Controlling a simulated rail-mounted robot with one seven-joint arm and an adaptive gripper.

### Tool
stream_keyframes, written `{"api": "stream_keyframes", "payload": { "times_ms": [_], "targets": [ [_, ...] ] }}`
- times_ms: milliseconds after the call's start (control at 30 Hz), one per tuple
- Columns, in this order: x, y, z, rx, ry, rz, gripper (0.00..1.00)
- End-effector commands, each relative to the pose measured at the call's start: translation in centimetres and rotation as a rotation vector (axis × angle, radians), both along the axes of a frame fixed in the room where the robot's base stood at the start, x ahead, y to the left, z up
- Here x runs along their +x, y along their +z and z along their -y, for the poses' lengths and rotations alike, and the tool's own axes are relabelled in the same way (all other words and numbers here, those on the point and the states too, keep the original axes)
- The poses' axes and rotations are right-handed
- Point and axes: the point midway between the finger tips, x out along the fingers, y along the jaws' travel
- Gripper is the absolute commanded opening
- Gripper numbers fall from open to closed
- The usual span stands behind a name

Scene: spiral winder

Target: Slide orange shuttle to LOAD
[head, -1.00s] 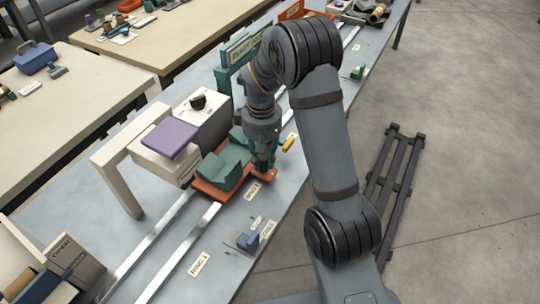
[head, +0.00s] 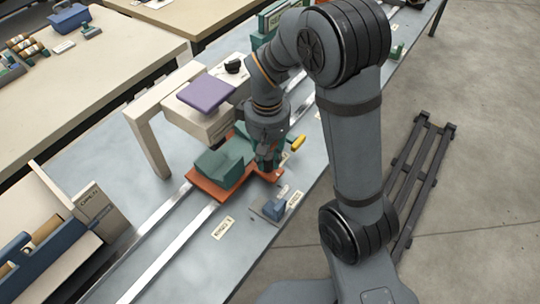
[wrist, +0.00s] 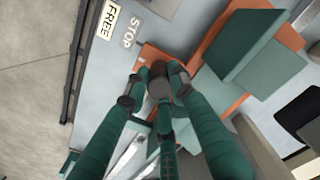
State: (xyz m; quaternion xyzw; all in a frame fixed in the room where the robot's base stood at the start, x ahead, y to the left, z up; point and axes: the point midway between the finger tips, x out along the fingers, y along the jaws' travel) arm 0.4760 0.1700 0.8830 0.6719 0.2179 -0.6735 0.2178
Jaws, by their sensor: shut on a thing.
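The orange shuttle (head: 207,190) sits on two pale rails and carries green blocks (head: 225,158). In the wrist view its orange plate (wrist: 151,57) reaches under my fingers. My gripper (head: 268,163) points down at the shuttle's right end. In the wrist view my gripper (wrist: 158,82) has its green fingers closed around a dark round knob (wrist: 159,90) at the plate's end. The fingers hide part of the knob. I cannot read a LOAD label; a small white label (head: 222,228) lies beside the near rail, its lettering too small to read.
A small blue stop block (head: 273,207) stands on a grey plate just in front of the shuttle's right end. A cream machine (head: 205,122) stands behind the shuttle. The rails toward the lower left are clear.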

Motion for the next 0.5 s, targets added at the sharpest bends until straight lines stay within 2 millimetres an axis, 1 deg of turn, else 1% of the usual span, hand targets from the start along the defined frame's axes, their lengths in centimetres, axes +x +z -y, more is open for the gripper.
{"api": "stream_keyframes", "payload": {
  "times_ms": [67, 100, 367, 400, 500],
  "targets": [
    [0.29, 0.19, -0.18, 0.005, 0.002, 0.009, 0.0],
    [0.3, 0.19, -0.18, 0.005, 0.002, 0.009, 0.26],
    [0.19, 0.1, -0.08, 0.003, 0.001, 0.005, 0.41],
    [0.18, 0.09, -0.07, 0.002, 0.001, 0.005, 0.42],
    [0.16, 0.07, -0.04, 0.002, 0.001, 0.004, 0.42]
  ]
}}
